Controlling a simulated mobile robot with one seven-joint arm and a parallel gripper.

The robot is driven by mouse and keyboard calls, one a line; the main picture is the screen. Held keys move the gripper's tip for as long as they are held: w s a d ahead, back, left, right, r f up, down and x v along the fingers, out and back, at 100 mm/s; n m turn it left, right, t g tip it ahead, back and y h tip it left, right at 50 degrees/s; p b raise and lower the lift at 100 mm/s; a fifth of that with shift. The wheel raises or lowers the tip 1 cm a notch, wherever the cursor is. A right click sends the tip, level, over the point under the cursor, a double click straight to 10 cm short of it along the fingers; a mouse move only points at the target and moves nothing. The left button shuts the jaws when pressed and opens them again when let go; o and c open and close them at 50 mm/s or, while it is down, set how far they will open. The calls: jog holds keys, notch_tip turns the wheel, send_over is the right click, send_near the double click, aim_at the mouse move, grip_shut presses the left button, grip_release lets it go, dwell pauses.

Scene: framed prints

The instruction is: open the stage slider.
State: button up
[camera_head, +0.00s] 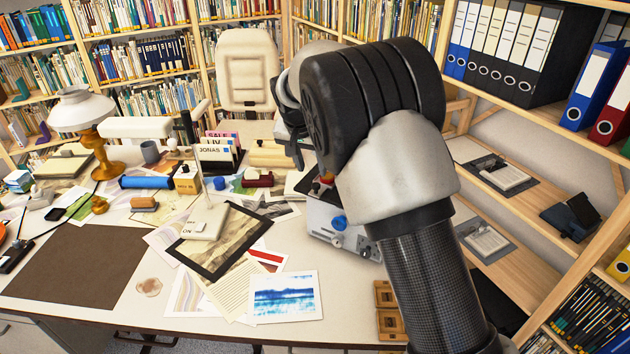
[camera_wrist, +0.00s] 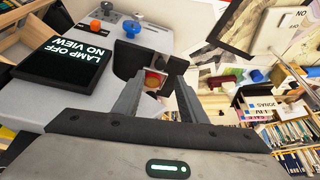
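The grey-white instrument (camera_head: 326,214) stands on the desk, partly hidden behind my arm, with a blue knob (camera_head: 339,222) on its front. In the wrist view the instrument (camera_wrist: 72,98) fills the left side, with a screen (camera_wrist: 62,62) reading "LAMP OFF NO VIEW", an orange knob (camera_wrist: 95,24) and a blue knob (camera_wrist: 131,28). My gripper (camera_wrist: 153,72) is over the instrument's edge, its fingers apart. A red and yellowish part (camera_wrist: 153,82) shows between them; I cannot tell whether they touch it. I cannot clearly make out the stage slider.
A dark-framed print (camera_head: 222,240) and loose sheets lie left of the instrument. A blue picture (camera_head: 285,297) lies near the desk's front edge. A brown mat (camera_head: 78,266) covers the left front. A lamp (camera_head: 84,110) stands at the back left. Shelves with binders (camera_head: 510,45) rise at right.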

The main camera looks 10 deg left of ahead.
aim_at(316, 185)
jog(key=x, duration=0.8)
jog(key=shift+s, duration=0.1)
jog(key=shift+c, duration=0.4)
